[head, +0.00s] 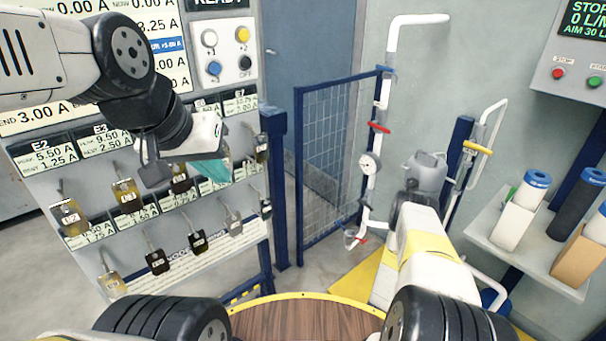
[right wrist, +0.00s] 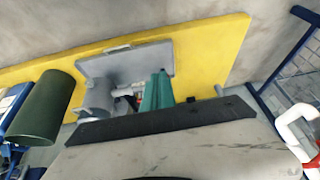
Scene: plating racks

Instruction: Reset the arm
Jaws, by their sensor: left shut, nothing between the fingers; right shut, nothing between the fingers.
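My left arm reaches in from the upper left in the head view. Its gripper (head: 209,171) has teal fingertips close together, with nothing visible between them. It hangs in front of the rack panel (head: 245,75), and I cannot tell whether it touches the tags behind it. My right gripper (right wrist: 157,91) shows in the right wrist view, its teal fingertips together and empty. It points toward a grey machine on a yellow base (right wrist: 215,55). In the head view my right arm extends forward on the right, and I cannot make out its fingertips there.
Several tags (head: 126,196) hang on hooks on the panel. A blue mesh gate (head: 335,150) stands at the centre. White pipework with a gauge (head: 370,164) is right of it. A shelf (head: 485,222) with rolls and a stop/start box (head: 575,75) are at far right. Floor shows between panel and gate.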

